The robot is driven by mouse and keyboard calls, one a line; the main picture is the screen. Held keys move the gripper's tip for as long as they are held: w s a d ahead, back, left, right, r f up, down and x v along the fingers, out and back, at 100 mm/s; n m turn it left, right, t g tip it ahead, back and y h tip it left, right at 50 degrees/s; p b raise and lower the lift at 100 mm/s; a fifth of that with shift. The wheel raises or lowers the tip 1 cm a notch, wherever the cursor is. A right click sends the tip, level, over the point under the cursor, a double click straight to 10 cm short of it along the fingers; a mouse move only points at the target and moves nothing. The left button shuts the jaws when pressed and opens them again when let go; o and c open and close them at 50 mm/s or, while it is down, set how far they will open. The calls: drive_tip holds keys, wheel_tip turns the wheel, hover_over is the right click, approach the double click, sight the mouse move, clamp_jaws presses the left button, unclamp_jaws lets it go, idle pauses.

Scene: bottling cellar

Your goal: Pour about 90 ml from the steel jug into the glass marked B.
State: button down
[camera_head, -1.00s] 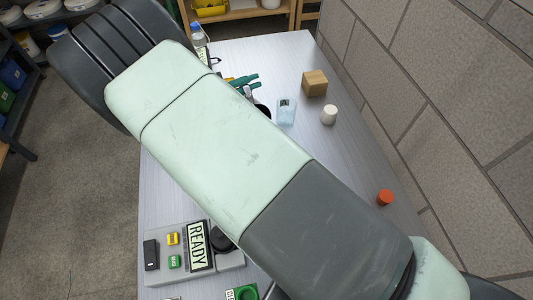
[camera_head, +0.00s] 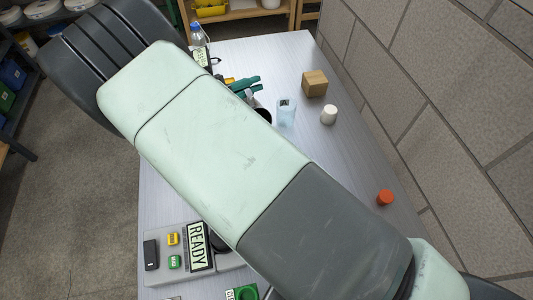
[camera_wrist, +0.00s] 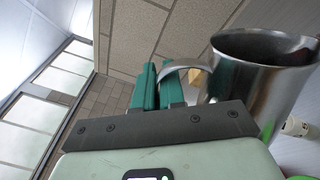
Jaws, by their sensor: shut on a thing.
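The steel jug (camera_wrist: 262,80) fills the right of the wrist view, its mouth toward the top. My gripper (camera_wrist: 160,80) has teal fingers shut on the jug's curved handle. In the head view my gripper (camera_head: 246,86) shows just past my arm, and a dark rounded part of the jug (camera_head: 264,116) shows at the arm's edge; the rest is hidden. A pale blue clear glass (camera_head: 286,113) with a dark tag stands on the table just right of the jug. I cannot read its letter or see any liquid stream. The jug's exact tilt is unclear.
A wooden block (camera_head: 314,84), a white cup (camera_head: 328,115) and an orange cap (camera_head: 385,197) stand to the right. A blue-capped bottle (camera_head: 198,35) is at the far edge. A READY sign (camera_head: 198,246) sits on a grey panel near the front. A block wall (camera_head: 450,100) borders the right.

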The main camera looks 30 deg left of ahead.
sight(256, 104)
drive_tip(key=shift+s+d+f+m, duration=0.1)
drive_tip(key=shift+s+d+m, duration=0.2)
drive_tip(key=shift+m, duration=0.25)
drive_tip(key=shift+s+d+f+m, duration=0.1)
drive_tip(key=shift+s+d+m, duration=0.05)
drive_tip(key=shift+d+m, duration=0.35)
idle(1.7)
drive_tip(key=shift+s+d+r+m, duration=0.35)
drive_tip(key=shift+s+d+m, duration=0.05)
drive_tip(key=shift+d+m, duration=0.15)
idle(0.6)
drive_tip(key=shift+w+a+f+n, duration=0.1)
drive_tip(key=shift+w+a+n, duration=0.3)
drive_tip(key=shift+a+n, duration=0.15)
drive_tip(key=shift+w+a+f+n, duration=0.1)
drive_tip(key=shift+w+a+n, duration=0.3)
drive_tip(key=shift+a, duration=0.2)
drive_tip(key=shift+w+a+n, duration=0.35)
drive_tip(key=shift+a+n, duration=0.2)
drive_tip(key=shift+n, duration=0.6)
drive_tip(key=shift+w+a+n, duration=0.3)
drive_tip(key=shift+a+n, duration=0.25)
drive_tip(key=shift+n, duration=0.55)
drive_tip(key=shift+w+a, duration=0.1)
